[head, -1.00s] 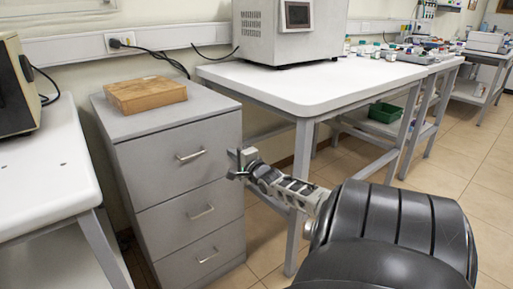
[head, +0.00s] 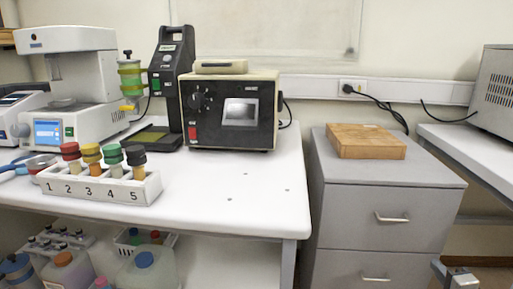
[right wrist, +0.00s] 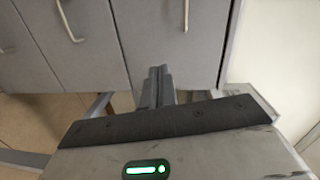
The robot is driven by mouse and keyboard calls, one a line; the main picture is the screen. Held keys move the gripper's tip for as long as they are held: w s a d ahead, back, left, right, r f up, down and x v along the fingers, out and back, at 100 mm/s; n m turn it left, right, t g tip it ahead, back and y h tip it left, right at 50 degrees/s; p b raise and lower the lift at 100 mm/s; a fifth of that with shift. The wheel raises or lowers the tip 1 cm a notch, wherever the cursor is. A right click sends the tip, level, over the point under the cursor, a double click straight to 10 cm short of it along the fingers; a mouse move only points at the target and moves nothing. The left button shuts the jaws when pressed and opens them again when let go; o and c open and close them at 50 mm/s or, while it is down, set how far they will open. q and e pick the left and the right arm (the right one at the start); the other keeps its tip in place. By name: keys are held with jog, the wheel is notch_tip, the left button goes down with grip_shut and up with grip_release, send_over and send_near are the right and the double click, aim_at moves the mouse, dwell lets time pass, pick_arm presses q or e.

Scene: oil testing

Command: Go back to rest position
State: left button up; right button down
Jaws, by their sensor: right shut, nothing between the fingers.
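My right gripper (head: 455,276) shows at the bottom right edge of the head view, in front of the grey drawer cabinet (head: 340,220) and low beside its drawers. Most of the right arm is out of the picture. In the right wrist view, the two fingers (right wrist: 158,82) are shut together with nothing between them. They point toward grey drawer fronts (right wrist: 165,35) with metal handles. My left gripper is not in view.
A white table (head: 240,190) at left carries a numbered rack (head: 100,188) of colour-capped vials, a black-fronted instrument (head: 230,112) and other devices. Jugs (head: 150,268) stand on its lower shelf. A wooden block (head: 365,142) lies on the cabinet. Another table (head: 475,150) stands at right.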

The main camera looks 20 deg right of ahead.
jog(key=s+a+f+n+g+y+p, duration=0.1)
jog(key=s+a+f+n+y+p, duration=0.15)
jog(key=a+n, duration=0.7)
jog(key=s+a+f+n+g+y+p, duration=0.1)
jog(key=a+f+n+g+y+p, duration=0.2)
jog(key=a, duration=1.3)
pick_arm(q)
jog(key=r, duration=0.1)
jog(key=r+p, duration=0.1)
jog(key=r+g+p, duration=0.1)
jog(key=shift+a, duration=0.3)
pick_arm(e)
jog(key=s+a+r+n+y, duration=0.2)
jog(key=a+r+n, duration=0.2)
jog(key=a, duration=0.6)
jog(key=s+a+r+n+g+y, duration=0.1)
jog(key=s+a+r+n+y, duration=0.1)
jog(key=a+n, duration=0.4)
jog(key=s+a+r, duration=0.1)
jog(key=a+r, duration=0.1)
jog(key=a, duration=0.3)
jog(key=shift+s, duration=0.3)
jog(key=shift+a+n, duration=0.1)
jog(key=shift+n, duration=0.15)
